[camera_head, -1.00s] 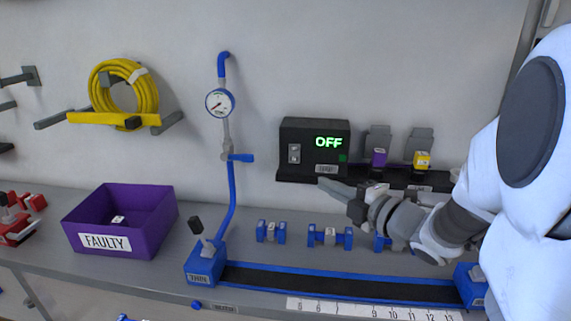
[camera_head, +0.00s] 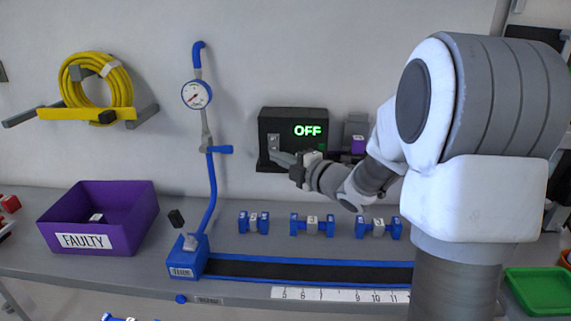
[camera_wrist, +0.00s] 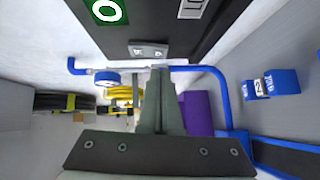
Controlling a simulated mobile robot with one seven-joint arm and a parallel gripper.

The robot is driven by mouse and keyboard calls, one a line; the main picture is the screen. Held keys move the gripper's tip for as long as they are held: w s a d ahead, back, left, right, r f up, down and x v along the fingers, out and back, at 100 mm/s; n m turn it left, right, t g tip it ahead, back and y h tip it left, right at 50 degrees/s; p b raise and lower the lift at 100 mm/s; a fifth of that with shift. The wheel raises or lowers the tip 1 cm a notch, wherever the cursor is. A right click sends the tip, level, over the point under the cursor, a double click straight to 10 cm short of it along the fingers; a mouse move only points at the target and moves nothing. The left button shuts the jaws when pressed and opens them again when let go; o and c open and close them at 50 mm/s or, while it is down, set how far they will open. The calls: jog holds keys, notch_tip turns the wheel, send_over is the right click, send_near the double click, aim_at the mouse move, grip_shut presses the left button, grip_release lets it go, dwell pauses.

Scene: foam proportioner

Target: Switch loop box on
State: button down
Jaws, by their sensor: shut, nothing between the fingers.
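The loop box is a black box (camera_head: 297,118) on the wall with a green display (camera_head: 307,131) reading OFF. Its grey rocker switch (camera_head: 273,142) sits at the left of its front face. My gripper (camera_head: 275,155) is shut and empty, its fingertips just below the switch in the head view. In the wrist view the closed fingers (camera_wrist: 160,72) point toward the switch (camera_wrist: 148,50), with the box (camera_wrist: 165,22) across the top. I cannot tell whether the fingertips touch the switch.
A gauge (camera_head: 197,95) on a blue pipe stands left of the box. A purple FAULTY bin (camera_head: 140,215) sits on the bench at left. Several blue fittings (camera_head: 312,224) lie below the box, behind a black track (camera_head: 300,271). A yellow hose (camera_head: 75,88) hangs at left.

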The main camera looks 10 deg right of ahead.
jog(key=shift+w+d+f, duration=0.1)
jog(key=shift+w+d, duration=0.15)
jog(key=shift+w, duration=0.55)
jog(key=shift+f, duration=0.15)
jog(key=shift+w+b, duration=0.25)
jog(key=shift+b, duration=0.9)
jog(key=shift+s, duration=0.15)
